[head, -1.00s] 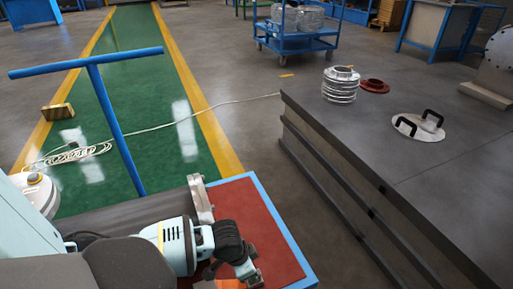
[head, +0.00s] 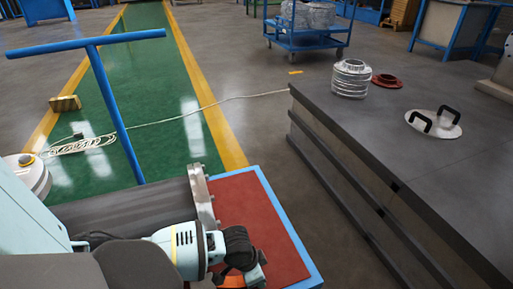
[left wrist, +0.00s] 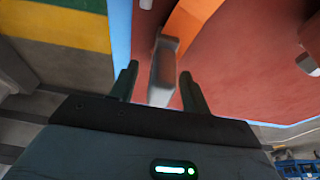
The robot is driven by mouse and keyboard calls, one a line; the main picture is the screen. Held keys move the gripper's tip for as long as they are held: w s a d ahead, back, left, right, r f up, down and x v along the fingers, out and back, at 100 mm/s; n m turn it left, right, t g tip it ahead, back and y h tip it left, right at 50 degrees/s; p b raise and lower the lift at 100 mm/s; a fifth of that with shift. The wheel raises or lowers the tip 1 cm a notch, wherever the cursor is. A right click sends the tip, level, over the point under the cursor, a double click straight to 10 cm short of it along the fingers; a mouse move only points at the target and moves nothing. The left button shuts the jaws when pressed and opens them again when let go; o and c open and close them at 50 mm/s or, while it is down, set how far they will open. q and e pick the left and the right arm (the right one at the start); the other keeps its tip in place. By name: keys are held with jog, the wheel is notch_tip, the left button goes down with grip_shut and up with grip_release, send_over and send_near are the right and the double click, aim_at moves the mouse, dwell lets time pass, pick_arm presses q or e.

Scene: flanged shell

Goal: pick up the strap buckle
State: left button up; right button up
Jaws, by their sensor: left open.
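The strap buckle (left wrist: 163,72), a grey metal piece on the end of an orange strap (left wrist: 192,20), shows in the left wrist view over a red surface. My left gripper (left wrist: 158,80) is open, with one finger on each side of the buckle in that view. I cannot tell whether either finger touches it. In the head view my left gripper (head: 254,274) is at the bottom, over the red cart top (head: 262,222), partly cut off. A bit of orange strap (head: 233,282) shows beside it; the buckle cannot be made out there. My right gripper is not in view.
A dark cylindrical shell with a metal flange (head: 203,200) lies on the blue-edged cart, whose blue handle (head: 105,90) rises at left. A large grey table (head: 395,150) at right bears a ribbed metal part (head: 351,80), a red ring (head: 387,80) and a handled disc (head: 434,124).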

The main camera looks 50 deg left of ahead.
pick_arm(q)
jog(key=shift+r, duration=0.1)
grip_shut()
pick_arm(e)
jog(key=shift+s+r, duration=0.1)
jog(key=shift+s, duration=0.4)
